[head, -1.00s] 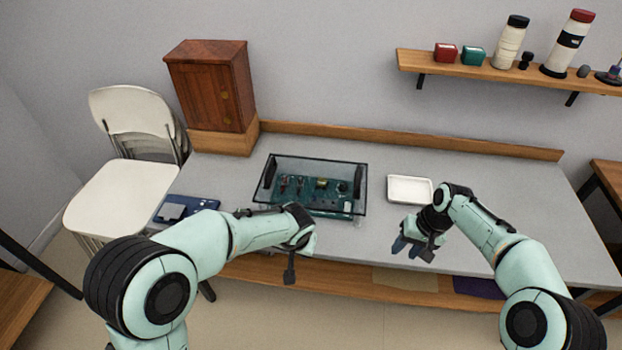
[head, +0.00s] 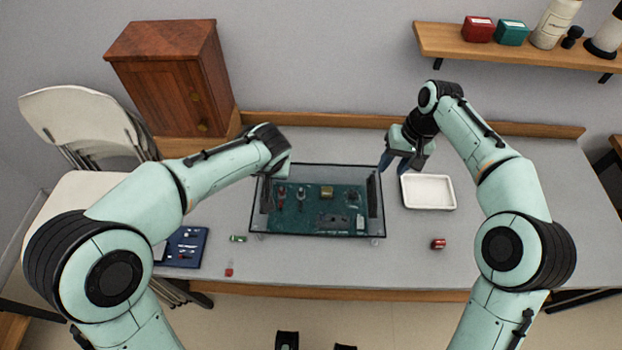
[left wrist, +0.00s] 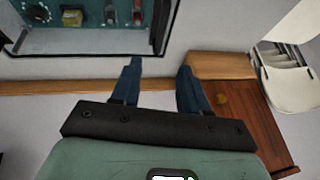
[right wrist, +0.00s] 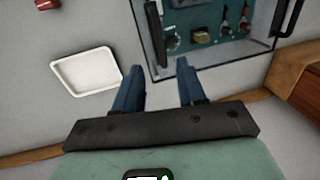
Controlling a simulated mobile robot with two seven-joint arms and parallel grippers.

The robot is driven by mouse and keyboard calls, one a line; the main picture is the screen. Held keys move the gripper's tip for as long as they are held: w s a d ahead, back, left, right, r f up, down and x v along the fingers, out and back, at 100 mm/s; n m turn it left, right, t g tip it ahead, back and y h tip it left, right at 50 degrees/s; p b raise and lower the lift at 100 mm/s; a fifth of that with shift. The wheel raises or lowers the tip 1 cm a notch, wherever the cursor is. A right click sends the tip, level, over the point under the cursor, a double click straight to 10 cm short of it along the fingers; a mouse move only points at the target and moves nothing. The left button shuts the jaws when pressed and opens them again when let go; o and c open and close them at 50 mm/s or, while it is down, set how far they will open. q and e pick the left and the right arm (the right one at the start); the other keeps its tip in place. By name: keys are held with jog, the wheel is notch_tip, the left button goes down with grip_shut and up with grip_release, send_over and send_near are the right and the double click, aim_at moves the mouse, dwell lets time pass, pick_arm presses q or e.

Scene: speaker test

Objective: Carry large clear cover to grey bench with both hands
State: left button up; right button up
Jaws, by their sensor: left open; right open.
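The large clear cover (head: 318,174) stands on the grey bench (head: 330,268) over a green circuit board (head: 312,212). It has a dark handle on its left side (head: 267,196) and one on its right side (head: 373,196). My left gripper is at the cover's back left corner, its fingers mostly hidden by the wrist in the head view. In the left wrist view its fingers (left wrist: 160,68) are open and empty, beside the cover's edge. My right gripper (head: 394,164) is open and empty beside the cover's back right corner; the right wrist view shows its fingers (right wrist: 157,68) apart.
A white tray (head: 428,192) sits right of the cover. A red part (head: 438,244), a green part (head: 238,238) and a blue tray (head: 187,247) lie on the bench. A wooden cabinet (head: 165,80) stands back left. A wall shelf (head: 500,45) is at upper right.

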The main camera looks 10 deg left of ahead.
aim_at(375, 191)
pick_arm(q)
jog(key=x, duration=1.3)
jog(key=shift+f, duration=0.15)
pick_arm(e)
jog(key=f, duration=0.4)
jog(key=a+f, duration=0.1)
jog(key=f, duration=0.3)
jog(key=a+f, duration=0.1)
jog(key=f, duration=0.4)
jog(key=shift+s+a, duration=0.15)
jog(key=shift+a, duration=0.1)
pick_arm(q)
grip_shut()
pick_arm(e)
grip_shut()
